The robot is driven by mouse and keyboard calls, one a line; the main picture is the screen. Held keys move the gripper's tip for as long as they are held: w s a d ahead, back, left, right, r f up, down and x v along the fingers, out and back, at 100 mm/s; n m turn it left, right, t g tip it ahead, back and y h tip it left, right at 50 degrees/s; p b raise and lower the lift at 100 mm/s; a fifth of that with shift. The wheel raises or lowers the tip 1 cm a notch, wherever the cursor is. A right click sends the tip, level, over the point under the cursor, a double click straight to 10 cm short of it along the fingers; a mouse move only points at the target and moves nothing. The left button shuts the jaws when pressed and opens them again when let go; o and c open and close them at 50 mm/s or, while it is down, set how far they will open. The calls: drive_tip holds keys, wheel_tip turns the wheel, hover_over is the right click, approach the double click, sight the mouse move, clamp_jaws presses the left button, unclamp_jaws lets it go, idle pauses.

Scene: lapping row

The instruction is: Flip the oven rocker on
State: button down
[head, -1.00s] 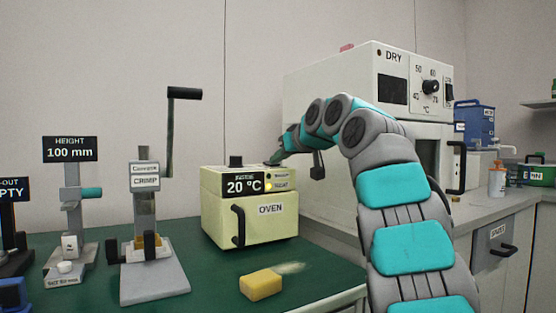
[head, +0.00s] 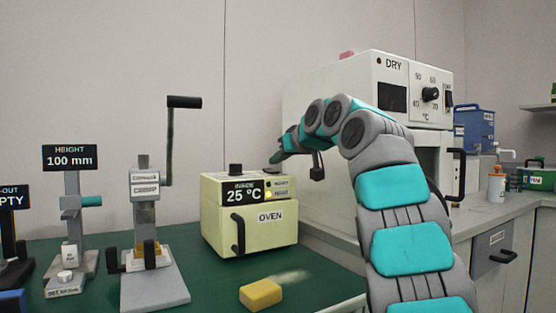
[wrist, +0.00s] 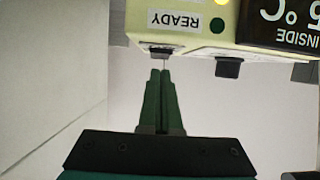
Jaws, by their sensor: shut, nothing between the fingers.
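The pale yellow oven (head: 270,240) stands on the green bench in the head view, door shut. Its display (head: 243,194) reads 25 °C, and the yellow lamp beside HEAT (head: 268,194) is lit. In the wrist view the oven (wrist: 188,42) appears upside down, with the READY lamp (wrist: 217,25) dark green. A small dark part (wrist: 161,51), seemingly the rocker, sits at the oven's top edge; its tilt cannot be told. My gripper (wrist: 161,73) is shut and empty, its fingertips close to that part. Contact is unclear. In the head view my gripper (head: 276,166) is above the oven's right top.
A white DRY cabinet (head: 330,85) stands behind my arm. A crimp stand (head: 147,225) and a height gauge (head: 72,215) are to the left. A yellow block (head: 261,293) lies in front of the oven. Another dark knob (wrist: 228,68) is near my fingers.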

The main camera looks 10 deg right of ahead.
drive_tip(key=r+p, duration=0.2)
drive_tip(key=r, duration=0.1)
drive_tip(key=r+p, duration=0.1)
drive_tip(key=shift+s+r, duration=0.35)
drive_tip(key=s+d+b, duration=0.2)
drive_tip(key=s+d, duration=0.1)
drive_tip(key=s, duration=0.6)
drive_tip(key=shift+r+b, duration=0.2)
drive_tip(key=shift+b, duration=0.1)
drive_tip(key=shift+s+d, duration=0.15)
drive_tip(key=shift+s, duration=0.05)
